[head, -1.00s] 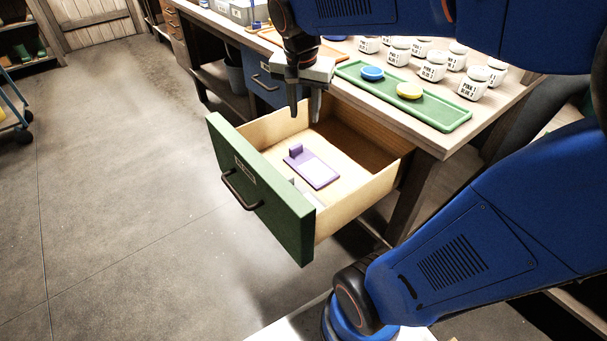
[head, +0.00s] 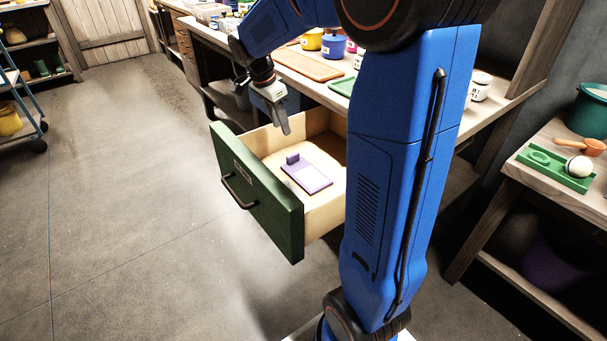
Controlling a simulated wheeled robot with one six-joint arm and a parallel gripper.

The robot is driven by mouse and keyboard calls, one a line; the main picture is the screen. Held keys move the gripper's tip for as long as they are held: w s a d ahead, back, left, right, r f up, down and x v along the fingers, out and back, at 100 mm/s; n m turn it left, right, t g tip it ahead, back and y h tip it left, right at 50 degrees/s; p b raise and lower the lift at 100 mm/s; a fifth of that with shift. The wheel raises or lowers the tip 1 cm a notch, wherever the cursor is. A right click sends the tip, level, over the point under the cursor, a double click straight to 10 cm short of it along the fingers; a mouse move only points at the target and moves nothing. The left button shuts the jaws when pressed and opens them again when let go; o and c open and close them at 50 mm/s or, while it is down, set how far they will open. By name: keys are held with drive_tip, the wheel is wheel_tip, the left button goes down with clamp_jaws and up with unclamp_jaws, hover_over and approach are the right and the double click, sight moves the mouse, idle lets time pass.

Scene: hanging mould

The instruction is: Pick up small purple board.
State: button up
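The small purple board (head: 318,178) lies flat in the open drawer (head: 262,197). It has a raised purple block at its upper left end and a pale patch on its face. My gripper (head: 284,128) is above the drawer's far left part, up and to the left of the board and apart from it. Its fingers point down and overlap in this view, so their opening does not show. No object shows in it. My blue arm hides the drawer's right side.
The drawer's green front (head: 255,195) with its dark handle faces left. The workbench behind holds a brown board (head: 307,64), a blue pot (head: 334,46) and jars. A side table (head: 560,188) at right bears a green tray (head: 556,168). The floor at left is clear.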

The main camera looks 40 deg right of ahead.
sight(292, 155)
drive_tip(key=x, duration=1.3)
drive_tip(key=shift+d+f, duration=0.15)
drive_tip(key=shift+f, duration=0.1)
clamp_jaws()
